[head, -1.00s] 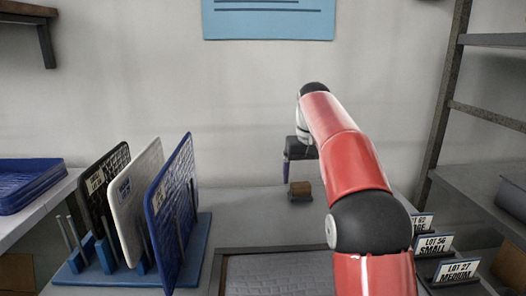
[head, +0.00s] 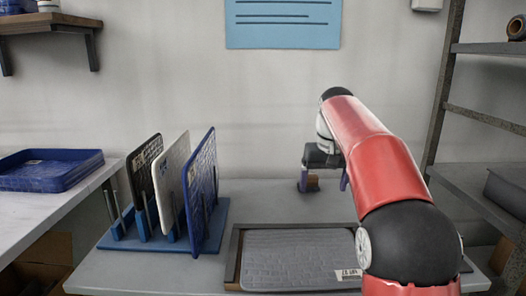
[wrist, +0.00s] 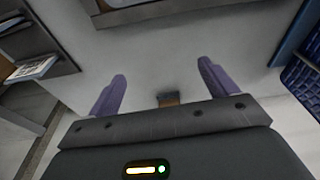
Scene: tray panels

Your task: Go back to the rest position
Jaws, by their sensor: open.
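My gripper (head: 324,188) is open and empty, its two purple fingers apart, above the back of the table. It also shows in the wrist view (wrist: 162,72), with nothing between the fingers. A small brown block (head: 313,182) on the table shows behind the gripper in the head view. The wrist view shows it partly hidden by the gripper body (wrist: 168,98). A black panel (head: 145,170), a white panel (head: 174,180) and a blue panel (head: 201,190) stand upright in a blue rack (head: 120,243) on the left.
A grey panel (head: 295,255) lies flat in a dark frame (head: 232,262) at the front, its right side behind my arm. A blue tray (head: 50,172) sits on the left side table. A metal shelf (head: 480,190) stands at right. Bare table lies between rack and gripper.

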